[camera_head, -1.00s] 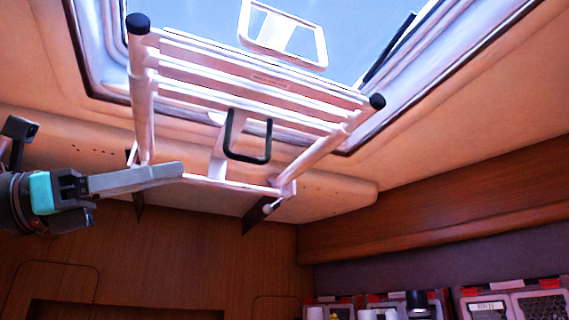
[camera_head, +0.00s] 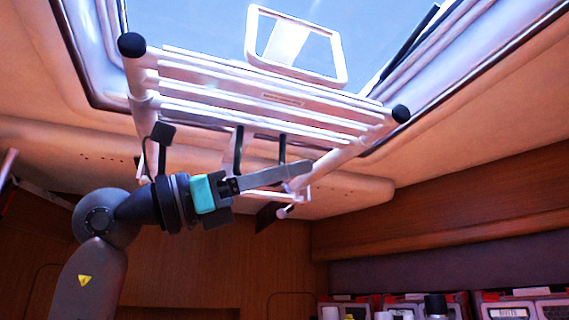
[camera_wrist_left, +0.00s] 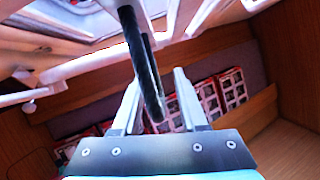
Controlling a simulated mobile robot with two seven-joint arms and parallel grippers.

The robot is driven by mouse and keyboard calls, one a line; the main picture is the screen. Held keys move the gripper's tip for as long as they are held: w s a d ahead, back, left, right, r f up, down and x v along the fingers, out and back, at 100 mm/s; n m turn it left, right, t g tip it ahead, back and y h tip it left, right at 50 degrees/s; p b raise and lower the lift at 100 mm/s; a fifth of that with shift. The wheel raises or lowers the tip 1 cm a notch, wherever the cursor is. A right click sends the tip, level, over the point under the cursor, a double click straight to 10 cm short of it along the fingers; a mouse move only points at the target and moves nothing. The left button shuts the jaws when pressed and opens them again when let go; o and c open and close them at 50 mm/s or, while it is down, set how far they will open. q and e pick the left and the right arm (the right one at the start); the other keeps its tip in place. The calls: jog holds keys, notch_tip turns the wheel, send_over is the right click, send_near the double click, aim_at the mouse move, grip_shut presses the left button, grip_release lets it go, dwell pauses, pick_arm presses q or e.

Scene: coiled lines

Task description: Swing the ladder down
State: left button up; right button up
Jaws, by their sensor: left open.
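The white ladder (camera_head: 270,101) is folded up under the open roof hatch, its rungs close together and black caps on its rail ends. A black U-shaped handle (camera_head: 238,152) hangs from it; its lower part is hidden behind my left gripper (camera_head: 300,171). In the left wrist view the handle (camera_wrist_left: 145,65) reaches down between the two fingers of my left gripper (camera_wrist_left: 155,88). The fingers stand apart, one on each side of it. Whether they touch it cannot be told. My right gripper is not in view.
The hatch frame (camera_head: 500,42) surrounds the ladder. A padded ceiling edge (camera_head: 350,188) runs behind it, above a wooden wall (camera_head: 190,265). Racks with red-edged boxes (camera_head: 505,308) stand at the lower right.

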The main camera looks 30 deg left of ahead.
pick_arm(q)
grip_shut()
dwell(0.3)
dwell(1.2)
